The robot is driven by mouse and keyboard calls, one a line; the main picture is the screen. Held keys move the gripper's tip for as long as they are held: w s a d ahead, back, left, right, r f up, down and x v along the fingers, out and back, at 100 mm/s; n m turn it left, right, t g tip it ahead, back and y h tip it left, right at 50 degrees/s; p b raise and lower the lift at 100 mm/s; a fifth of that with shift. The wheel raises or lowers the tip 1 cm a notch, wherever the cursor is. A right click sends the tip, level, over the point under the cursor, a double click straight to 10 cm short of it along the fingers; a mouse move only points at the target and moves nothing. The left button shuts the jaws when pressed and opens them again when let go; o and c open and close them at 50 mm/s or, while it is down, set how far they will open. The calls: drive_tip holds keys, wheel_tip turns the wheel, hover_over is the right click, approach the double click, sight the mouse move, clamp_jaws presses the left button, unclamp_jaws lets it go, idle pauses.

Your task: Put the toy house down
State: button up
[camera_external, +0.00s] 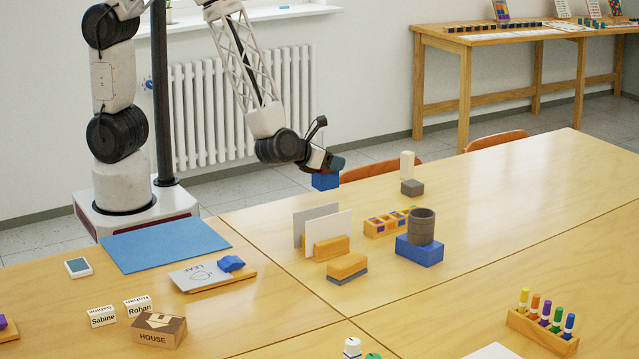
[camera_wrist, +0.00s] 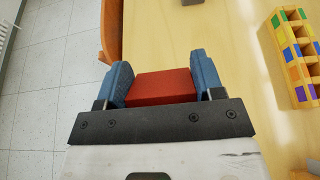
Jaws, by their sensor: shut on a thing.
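My gripper (camera_external: 330,163) is shut on the toy house (camera_external: 325,181), which shows a blue body with a little red above it. In the wrist view the red top of the toy house (camera_wrist: 160,88) sits between the two blue fingers of my gripper (camera_wrist: 160,84). The house is held in the air near the table's far edge, behind the upright white and grey panels. Its underside is hidden in the wrist view. A brown box marked HOUSE (camera_external: 158,330) lies on the near left of the table (camera_external: 290,300).
Orange chairs (camera_external: 380,171) stand behind the table. Upright panels (camera_external: 328,229), an orange-yellow tray (camera_external: 386,223), a grey cup (camera_external: 421,226) on a blue block (camera_external: 419,250) and a grey block (camera_external: 412,187) stand mid-table. A blue mat (camera_external: 165,244) lies left.

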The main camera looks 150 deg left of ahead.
drive_tip(key=w+a+f, duration=0.1)
drive_tip(key=w+a, duration=1)
drive_tip(key=shift+a+f, duration=0.25)
drive_tip(key=shift+a, duration=0.1)
idle(0.5)
drive_tip(key=shift+f, duration=1.8)
drive_tip(key=shift+f, duration=0.15)
drive_tip(key=o, duration=0.9)
drive_tip(key=shift+o, duration=0.2)
drive_tip(key=shift+r, duration=0.2)
drive_tip(key=v, duration=1.2)
